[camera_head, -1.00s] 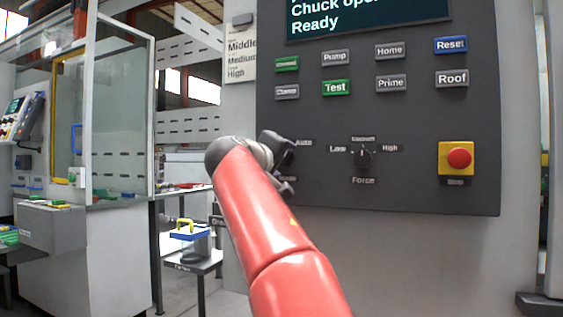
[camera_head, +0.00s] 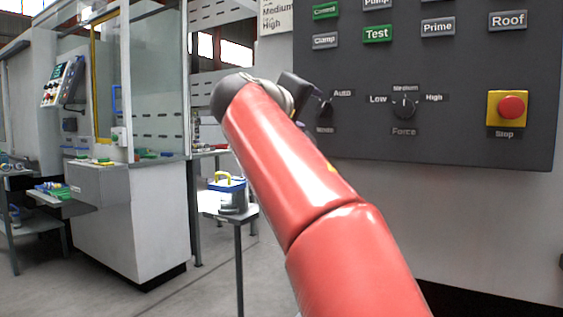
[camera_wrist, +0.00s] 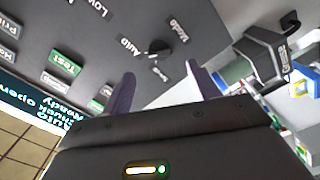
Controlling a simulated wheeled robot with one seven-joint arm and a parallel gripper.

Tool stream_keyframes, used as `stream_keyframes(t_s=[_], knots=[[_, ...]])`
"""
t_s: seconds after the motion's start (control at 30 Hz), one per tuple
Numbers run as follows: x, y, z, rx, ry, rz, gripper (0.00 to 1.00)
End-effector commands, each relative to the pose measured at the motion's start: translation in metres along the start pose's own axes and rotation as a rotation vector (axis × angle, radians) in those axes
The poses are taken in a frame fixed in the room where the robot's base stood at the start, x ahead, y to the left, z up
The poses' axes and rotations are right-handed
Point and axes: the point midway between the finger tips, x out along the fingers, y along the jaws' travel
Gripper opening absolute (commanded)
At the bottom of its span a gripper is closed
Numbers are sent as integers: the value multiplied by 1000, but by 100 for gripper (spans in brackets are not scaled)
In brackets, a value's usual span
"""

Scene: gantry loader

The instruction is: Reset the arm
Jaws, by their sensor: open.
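My red arm (camera_head: 300,170) reaches up and left from the bottom of the head view, bent at a dark wrist joint. My gripper (camera_wrist: 160,88) shows in the wrist view with its two purple-grey fingers apart and nothing between them. The fingers point toward the control panel (camera_wrist: 120,30), near the black mode knob (camera_wrist: 158,47) with its Auto label. I cannot tell the exact gap to the panel. In the head view the gripper is only a dark shape beside the mode knob (camera_head: 325,108), mostly hidden by the wrist.
The panel bears several buttons, a force knob (camera_head: 404,104) and a red stop button (camera_head: 511,107). A small stand (camera_head: 220,205) holds a blue box with a yellow handle (camera_head: 228,190) left of my arm. A glass-doored machine (camera_head: 130,215) stands farther left. Open floor lies between.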

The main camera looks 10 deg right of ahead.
Motion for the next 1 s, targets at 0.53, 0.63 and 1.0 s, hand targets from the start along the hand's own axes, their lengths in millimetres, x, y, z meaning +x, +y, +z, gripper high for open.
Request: stream_keyframes(t_s=[0.53,0.63,1.0], knots=[[-42,-103,210,173,-248,-594,60],[-78,-137,261,246,-326,-717,60],[-206,-247,396,528,-593,-986,60]])
